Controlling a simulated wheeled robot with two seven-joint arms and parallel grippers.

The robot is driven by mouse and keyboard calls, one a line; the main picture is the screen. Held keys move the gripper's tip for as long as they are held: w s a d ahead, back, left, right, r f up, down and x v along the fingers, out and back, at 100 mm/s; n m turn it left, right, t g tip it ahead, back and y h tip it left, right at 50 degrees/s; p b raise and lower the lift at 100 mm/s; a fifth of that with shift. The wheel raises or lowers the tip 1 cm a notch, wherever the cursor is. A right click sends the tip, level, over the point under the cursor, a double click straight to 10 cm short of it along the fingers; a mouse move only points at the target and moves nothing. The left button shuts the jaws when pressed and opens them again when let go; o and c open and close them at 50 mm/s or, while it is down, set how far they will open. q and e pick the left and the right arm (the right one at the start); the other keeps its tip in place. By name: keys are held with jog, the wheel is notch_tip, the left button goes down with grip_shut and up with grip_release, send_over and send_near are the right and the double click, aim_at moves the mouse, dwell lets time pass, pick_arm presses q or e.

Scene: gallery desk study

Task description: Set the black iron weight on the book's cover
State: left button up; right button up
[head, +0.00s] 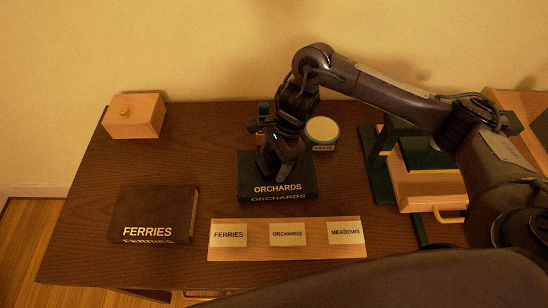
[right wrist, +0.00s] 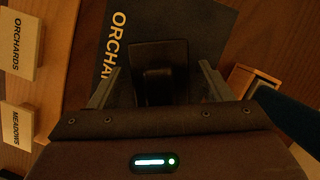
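A black book lettered ORCHARDS (head: 305,185) lies flat on the desk; its cover also shows in the right wrist view (right wrist: 205,25). My right gripper (head: 277,165) points down over this cover. In the right wrist view the black iron weight (right wrist: 152,55) stands between my two fingers, against the book's cover. The fingers are spread on either side of it, with a gap showing at the right finger. In the head view the gripper largely hides the weight. My left gripper is not in view.
A dark book lettered FERRIES (head: 150,212) lies at left, a wooden box (head: 134,116) behind it. A wooden strip (head: 260,252) with three label cards lies in front. A paste jar (head: 322,131) stands behind; a green-and-wood press-like object (head: 425,180) stands right. The desk's left-middle is clear.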

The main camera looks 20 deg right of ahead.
jog(key=shift+o, duration=0.2)
jog(key=shift+r, duration=0.1)
jog(key=shift+d+r, duration=0.1)
jog(key=shift+r, duration=0.15)
jog(key=p+v, duration=0.1)
jog(key=v, duration=1)
jog(key=shift+r+p, duration=0.3)
jog(key=shift+p, duration=0.05)
jog(key=shift+f, duration=0.1)
